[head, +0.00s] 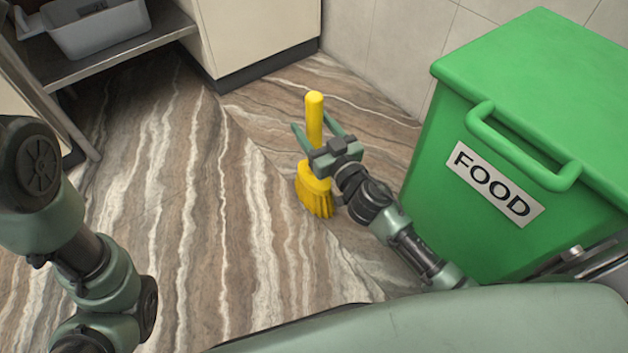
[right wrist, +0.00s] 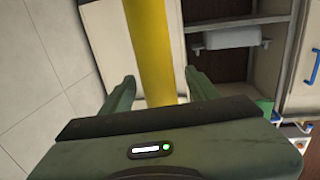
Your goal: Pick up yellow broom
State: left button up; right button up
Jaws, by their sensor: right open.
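The yellow broom (head: 314,112) stands upright, handle up and bristles down, on the floor left of the green bin in the head view. My right gripper (head: 319,131) is open, with one finger on each side of the handle. In the right wrist view the yellow handle (right wrist: 152,50) rises between the two spread fingers of the right gripper (right wrist: 158,88); a gap shows on both sides. My left arm shows at the left of the head view, but its gripper is out of the picture.
A green bin (head: 520,150) labelled FOOD stands close on the right. A cream cabinet (head: 262,35) with a dark base is behind. A metal shelf (head: 60,70) with a grey tub (head: 98,32) is at upper left. The brown streaked floor (head: 170,180) is clear at left and centre.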

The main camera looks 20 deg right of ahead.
jog(key=shift+w+a, duration=0.2)
jog(key=shift+w, duration=1.15)
jog(key=c, duration=1.2)
grip_shut()
jog(key=shift+r, duration=0.1)
